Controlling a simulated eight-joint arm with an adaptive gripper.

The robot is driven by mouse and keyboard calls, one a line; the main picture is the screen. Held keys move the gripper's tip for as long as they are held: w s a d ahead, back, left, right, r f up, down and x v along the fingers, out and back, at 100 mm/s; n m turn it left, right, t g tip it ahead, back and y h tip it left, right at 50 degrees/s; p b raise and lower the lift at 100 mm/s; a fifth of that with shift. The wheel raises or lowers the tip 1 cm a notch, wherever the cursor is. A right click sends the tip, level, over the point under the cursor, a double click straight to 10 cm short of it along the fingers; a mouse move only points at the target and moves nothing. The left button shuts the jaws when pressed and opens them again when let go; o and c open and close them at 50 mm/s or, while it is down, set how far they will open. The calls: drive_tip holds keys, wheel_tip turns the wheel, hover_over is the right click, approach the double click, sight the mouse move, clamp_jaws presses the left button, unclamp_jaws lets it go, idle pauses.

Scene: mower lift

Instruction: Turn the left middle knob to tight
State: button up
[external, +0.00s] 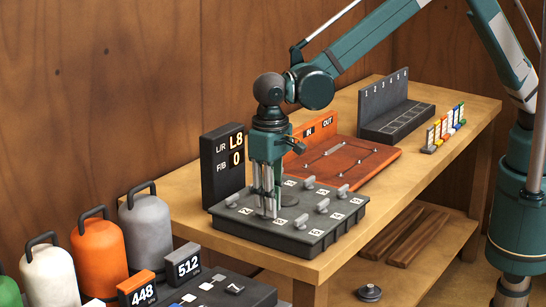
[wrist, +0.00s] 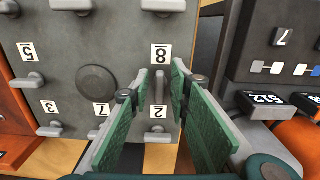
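A dark grey panel (external: 285,236) with several grey lever knobs and numbered white tags sits on the near end of the wooden table. My gripper (external: 266,212) points down over its left part, hiding some of the knobs there. In the wrist view, one knob (wrist: 159,88) stands between my fingertips (wrist: 160,80), between the tags 8 and 2. Its bar lies along the picture's vertical, while the other knobs, such as this one (wrist: 27,80), lie crosswise. My fingers are apart, with a gap visible on each side of the knob. A round disc (wrist: 97,84) sits on the panel's middle.
A black display (external: 224,165) reading L8 and 0 stands behind the panel. A reddish board (external: 345,165) lies beyond it, then a black numbered rack (external: 385,110). Grey, orange and white bottles (external: 98,250) and a dark box with 512 (external: 188,266) stand at lower left.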

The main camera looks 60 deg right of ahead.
drive_tip(key=shift+r, duration=0.1)
idle(0.3)
wheel_tip(320, 180, up, 12)
idle(0.7)
idle(0.5)
